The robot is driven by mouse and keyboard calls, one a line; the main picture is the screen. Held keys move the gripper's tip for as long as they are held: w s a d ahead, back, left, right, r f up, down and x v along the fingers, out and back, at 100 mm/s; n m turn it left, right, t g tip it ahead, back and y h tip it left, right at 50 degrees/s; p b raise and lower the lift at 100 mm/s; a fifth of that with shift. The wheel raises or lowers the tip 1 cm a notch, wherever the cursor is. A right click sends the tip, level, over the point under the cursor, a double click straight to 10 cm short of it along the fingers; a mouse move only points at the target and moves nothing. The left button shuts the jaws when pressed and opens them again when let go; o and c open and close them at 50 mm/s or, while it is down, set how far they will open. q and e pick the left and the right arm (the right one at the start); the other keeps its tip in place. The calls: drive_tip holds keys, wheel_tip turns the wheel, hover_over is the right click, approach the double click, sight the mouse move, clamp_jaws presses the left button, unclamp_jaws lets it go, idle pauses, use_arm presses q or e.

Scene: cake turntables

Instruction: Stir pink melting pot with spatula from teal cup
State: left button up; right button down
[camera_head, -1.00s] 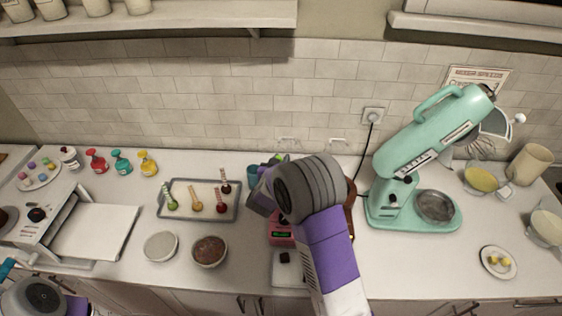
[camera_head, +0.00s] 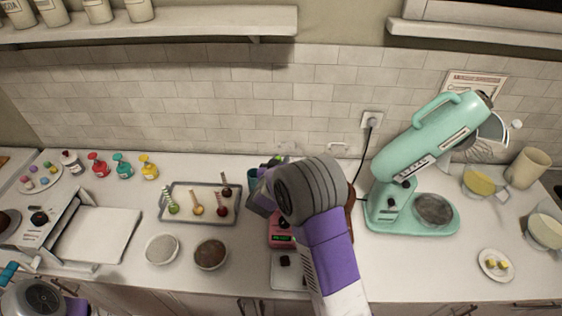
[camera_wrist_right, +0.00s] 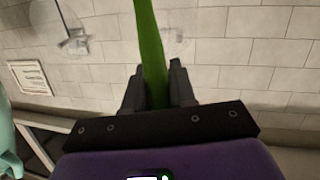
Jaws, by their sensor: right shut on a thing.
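My right gripper (camera_wrist_right: 158,88) is shut on the green spatula (camera_wrist_right: 150,45), whose handle runs up between the fingers in the right wrist view. In the head view my right arm reaches over the counter, and a bit of green shows by the gripper. The teal cup (camera_head: 252,174) is just left of the gripper, partly hidden by it. The pink melting pot (camera_head: 279,230) is partly behind my right forearm; its opening is hidden. Part of my left arm shows at the bottom left; its fingers cannot be made out.
A tray (camera_head: 163,215) with several cake pops lies left of the cup. A teal stand mixer (camera_head: 425,140) stands right. Colored bottles (camera_head: 122,165) stand at back left.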

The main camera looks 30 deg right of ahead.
drive_tip(key=shift+r, duration=0.1)
wheel_tip(320, 180, up, 4)
drive_tip(key=p, duration=0.3)
idle(0.6)
